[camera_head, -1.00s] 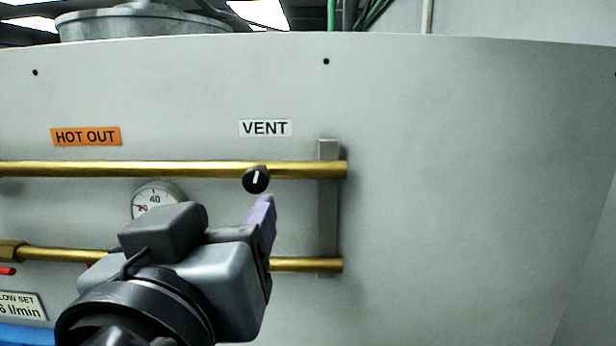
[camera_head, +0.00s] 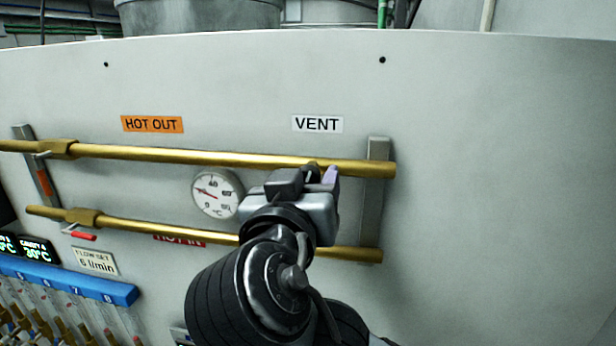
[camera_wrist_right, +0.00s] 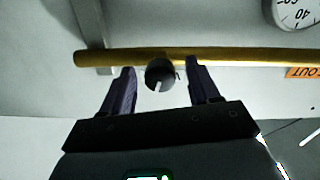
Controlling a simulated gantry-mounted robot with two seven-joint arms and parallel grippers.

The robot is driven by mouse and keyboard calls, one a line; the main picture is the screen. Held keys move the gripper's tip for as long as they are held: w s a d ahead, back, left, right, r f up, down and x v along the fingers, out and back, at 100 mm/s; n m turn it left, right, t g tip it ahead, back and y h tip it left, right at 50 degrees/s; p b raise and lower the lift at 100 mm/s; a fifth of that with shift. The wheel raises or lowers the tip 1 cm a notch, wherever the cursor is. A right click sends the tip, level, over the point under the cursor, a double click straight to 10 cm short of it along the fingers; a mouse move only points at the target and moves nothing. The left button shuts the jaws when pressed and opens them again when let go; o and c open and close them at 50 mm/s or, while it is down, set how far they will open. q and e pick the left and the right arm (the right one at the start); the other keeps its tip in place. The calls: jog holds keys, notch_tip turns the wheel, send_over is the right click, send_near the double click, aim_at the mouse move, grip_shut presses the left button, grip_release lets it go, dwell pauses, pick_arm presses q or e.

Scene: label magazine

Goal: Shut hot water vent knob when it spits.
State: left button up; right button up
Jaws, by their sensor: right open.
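The black vent knob (camera_wrist_right: 160,72) has a white pointer line and sits on the upper brass pipe (camera_head: 220,156), under the VENT label (camera_head: 317,124). In the right wrist view it lies between the two purple fingers of my right gripper (camera_wrist_right: 161,80), which is open with a gap on either side. In the head view my right gripper (camera_head: 321,176) is up at the pipe and mostly hides the knob. No water or spray shows at the vent. My left gripper is not in view.
A round dial gauge (camera_head: 217,193) is just left of my right gripper. A lower brass pipe (camera_head: 150,226) runs beneath, with a red-handled valve (camera_head: 82,235). A grey bracket (camera_head: 374,200) holds the pipe ends. The panel at right is bare.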

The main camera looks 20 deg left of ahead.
jog(key=shift+c, duration=0.2)
jog(key=c, duration=1)
jog(key=n+b, duration=0.4)
jog(key=b, duration=0.1)
jog(key=o, duration=1)
jog(key=shift+o, duration=0.2)
